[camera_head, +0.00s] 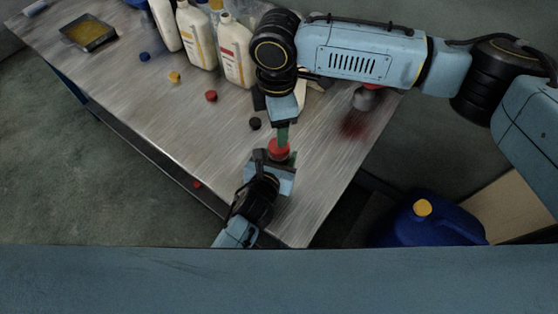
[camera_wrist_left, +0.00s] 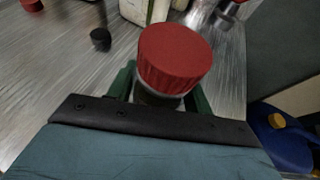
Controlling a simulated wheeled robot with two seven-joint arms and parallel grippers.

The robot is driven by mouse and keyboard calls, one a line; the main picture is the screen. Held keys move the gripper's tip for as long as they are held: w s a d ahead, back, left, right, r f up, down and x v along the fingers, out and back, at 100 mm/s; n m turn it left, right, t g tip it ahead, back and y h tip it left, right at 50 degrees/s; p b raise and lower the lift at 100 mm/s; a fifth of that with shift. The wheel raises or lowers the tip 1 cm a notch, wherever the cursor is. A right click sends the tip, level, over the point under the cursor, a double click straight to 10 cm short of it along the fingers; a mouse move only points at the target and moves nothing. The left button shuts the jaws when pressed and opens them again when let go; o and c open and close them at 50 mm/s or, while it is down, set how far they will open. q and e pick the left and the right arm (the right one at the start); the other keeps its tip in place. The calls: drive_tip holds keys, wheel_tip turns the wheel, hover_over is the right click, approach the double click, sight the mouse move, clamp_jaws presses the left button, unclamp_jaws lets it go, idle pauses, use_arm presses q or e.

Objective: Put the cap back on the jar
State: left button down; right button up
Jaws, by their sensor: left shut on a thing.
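The jar (camera_wrist_left: 157,97) is pale and stands between the green fingers of my left gripper (camera_wrist_left: 162,92), which is shut on it. In the head view my left gripper (camera_head: 275,160) is near the table's front edge. A ribbed red cap (camera_wrist_left: 175,58) sits over the jar's mouth and hides most of the jar; whether it is fully seated I cannot tell. The cap (camera_head: 278,149) also shows in the head view. My right gripper (camera_head: 283,134) points down at the cap with its green fingers just above or behind it; contact and opening are unclear.
The metal table (camera_head: 190,130) holds several loose caps: blue (camera_head: 144,56), yellow (camera_head: 174,77), red (camera_head: 211,96) and black (camera_head: 255,123). White bottles (camera_head: 198,38) and a tray of yellow liquid (camera_head: 88,32) stand farther back. A blue canister (camera_head: 425,222) is off the table, right.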

drive_tip(key=n, duration=0.3)
drive_tip(key=shift+d+n, duration=0.1)
drive_tip(key=shift+n, duration=0.3)
drive_tip(key=n, duration=0.4)
drive_tip(key=shift+d, duration=0.1)
drive_tip(key=shift+f, duration=0.1)
drive_tip(key=shift+f, duration=4)
drive_tip(key=c, duration=1)
drive_tip(key=shift+m, duration=0.7)
drive_tip(key=o, duration=1.1)
